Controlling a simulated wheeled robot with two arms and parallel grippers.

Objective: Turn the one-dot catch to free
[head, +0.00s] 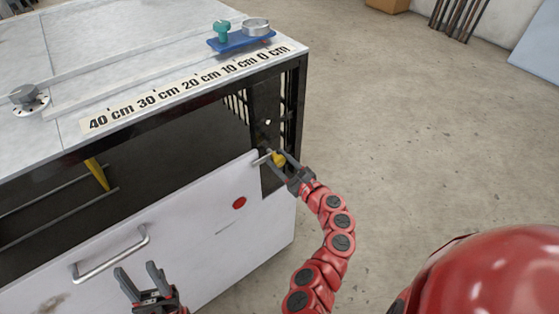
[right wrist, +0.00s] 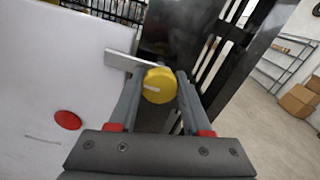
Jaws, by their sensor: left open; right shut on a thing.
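The catch is a yellow knob (right wrist: 159,85) with a pale line on its face and a flat grey metal tongue (right wrist: 122,61). In the head view the knob (head: 279,158) sits on a dark upright plate (head: 270,182) at the right of the cabinet front. The tongue points left and overlaps the top right corner of the white front panel (head: 190,215). A small white dot (head: 267,122) shows on the plate above the knob. My right gripper (head: 281,163) is shut on the knob, one finger on each side. My left gripper (head: 138,270) is open and empty before the panel, near its handle.
The panel carries a metal handle (head: 110,257) and a red disc (head: 239,203). The cabinet top has a centimetre scale (head: 190,83) and a blue slider (head: 241,41) with a teal knob. Free floor lies to the right.

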